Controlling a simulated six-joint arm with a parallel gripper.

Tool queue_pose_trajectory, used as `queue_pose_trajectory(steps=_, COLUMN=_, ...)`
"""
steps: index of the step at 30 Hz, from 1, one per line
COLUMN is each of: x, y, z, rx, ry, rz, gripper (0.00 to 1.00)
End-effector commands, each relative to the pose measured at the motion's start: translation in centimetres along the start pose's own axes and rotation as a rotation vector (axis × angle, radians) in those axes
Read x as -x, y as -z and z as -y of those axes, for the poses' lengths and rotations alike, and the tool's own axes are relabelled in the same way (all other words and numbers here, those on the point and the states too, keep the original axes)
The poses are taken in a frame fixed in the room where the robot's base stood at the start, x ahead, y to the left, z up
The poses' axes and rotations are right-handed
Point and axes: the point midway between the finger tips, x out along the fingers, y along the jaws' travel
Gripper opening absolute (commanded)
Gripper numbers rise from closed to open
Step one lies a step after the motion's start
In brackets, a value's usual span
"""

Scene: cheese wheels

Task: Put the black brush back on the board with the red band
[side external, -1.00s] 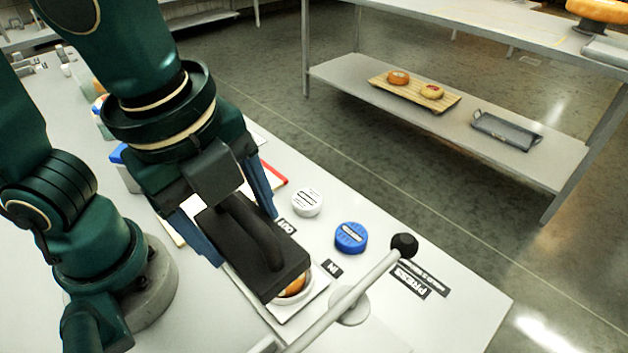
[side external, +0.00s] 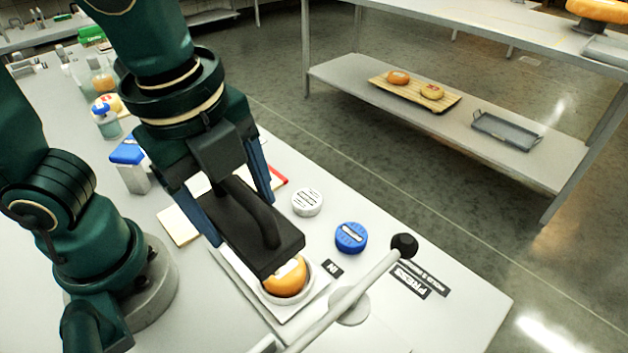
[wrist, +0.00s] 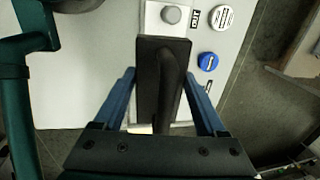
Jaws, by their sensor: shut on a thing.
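My gripper (side external: 240,220) has its blue fingers on either side of the black brush (side external: 276,248) and is shut on it. The brush is a dark block with a raised handle, held above the bench. It also shows in the wrist view (wrist: 150,85), lengthwise between the fingers. The board with the red band (side external: 279,177) lies behind my gripper in the side view and is mostly hidden by it. A pale board edge (side external: 178,226) shows left of the gripper; I cannot tell if it is the same board. The red band does not show clearly in the wrist view.
An orange cheese wheel (side external: 285,282) sits in a white ring on a plate just below the brush. A lever with a black knob (side external: 404,245) crosses at the right. White (side external: 307,201) and blue (side external: 351,238) round pieces stand nearby. A blue-lidded container (side external: 130,165) stands left.

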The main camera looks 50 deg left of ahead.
Motion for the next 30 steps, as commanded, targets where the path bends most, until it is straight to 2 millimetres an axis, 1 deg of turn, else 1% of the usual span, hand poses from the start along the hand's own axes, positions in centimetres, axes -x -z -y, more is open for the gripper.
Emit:
queue_pose_trajectory(steps=1, x=-0.2, y=-0.9, z=0.6, rx=0.048, ry=-0.005, rz=0.008, gripper=0.21)
queue_pose_trajectory(steps=6, x=-0.8, y=-4.2, z=2.3, rx=0.203, ry=-0.022, rz=0.034, gripper=0.21)
queue_pose_trajectory(steps=10, x=-1.1, y=-6.8, z=3.1, rx=0.332, ry=-0.034, rz=0.051, gripper=0.21)
queue_pose_trajectory(steps=15, x=-1.5, y=-10.4, z=3.6, rx=0.506, ry=-0.047, rz=0.074, gripper=0.21)
queue_pose_trajectory(steps=19, x=-1.6, y=-13.1, z=3.6, rx=0.644, ry=-0.055, rz=0.090, gripper=0.21)
queue_pose_trajectory(steps=23, x=-1.7, y=-15.8, z=3.1, rx=0.785, ry=-0.063, rz=0.104, gripper=0.21)
queue_pose_trajectory(steps=30, x=-1.7, y=-20.4, z=1.4, rx=1.056, ry=-0.069, rz=0.133, gripper=0.21)
